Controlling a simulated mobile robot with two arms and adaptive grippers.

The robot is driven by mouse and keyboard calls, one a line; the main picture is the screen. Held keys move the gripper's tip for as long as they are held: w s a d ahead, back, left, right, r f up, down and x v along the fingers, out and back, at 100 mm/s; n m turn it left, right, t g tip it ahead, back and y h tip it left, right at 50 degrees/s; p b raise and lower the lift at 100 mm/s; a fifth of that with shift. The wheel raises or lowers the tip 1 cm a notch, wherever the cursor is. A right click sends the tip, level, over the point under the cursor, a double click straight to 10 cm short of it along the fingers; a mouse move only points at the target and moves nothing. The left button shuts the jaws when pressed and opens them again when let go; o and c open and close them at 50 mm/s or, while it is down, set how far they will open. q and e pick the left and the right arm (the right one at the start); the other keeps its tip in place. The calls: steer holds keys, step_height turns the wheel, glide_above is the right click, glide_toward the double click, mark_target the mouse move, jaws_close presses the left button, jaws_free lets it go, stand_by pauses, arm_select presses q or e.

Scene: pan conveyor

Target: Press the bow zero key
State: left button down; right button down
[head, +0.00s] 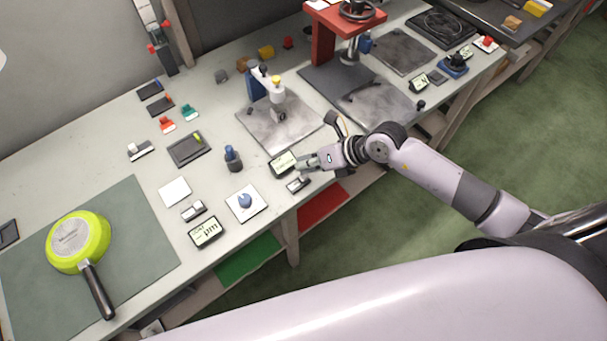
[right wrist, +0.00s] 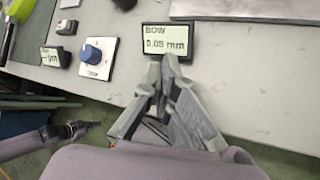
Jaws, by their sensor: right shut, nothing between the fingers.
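The bow display (head: 283,163) stands near the bench's front edge. In the right wrist view it (right wrist: 167,40) reads "BOW 0.05 mm". A small grey key (head: 298,184) lies just in front of it on the bench; I take it for the bow zero key. My right gripper (head: 305,163) is shut and empty, its tips beside the display and above the key area. In the right wrist view the closed fingertips (right wrist: 166,62) overlap the display's lower edge and hide the key. Contact cannot be told. My left gripper (right wrist: 88,127) shows small at lower left there; its jaws are unclear.
A blue knob on a white plate (head: 260,211), a second display (head: 206,232) and another key (head: 194,211) stand left of the bow display. A metal plate fixture (head: 262,135) stands behind it. A green pan (head: 72,233) lies on a mat at far left.

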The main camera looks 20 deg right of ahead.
stand_by(0.4)
steer(key=shift+f, duration=0.45)
steer(key=shift+f+b, duration=0.55)
stand_by(0.8)
steer(key=shift+r, duration=0.15)
steer(key=shift+r+p, duration=0.85)
steer(key=shift+p, duration=0.1)
step_height(320, 180, up, 5)
steer(key=p, duration=0.4)
steer(key=shift+p, duration=0.4)
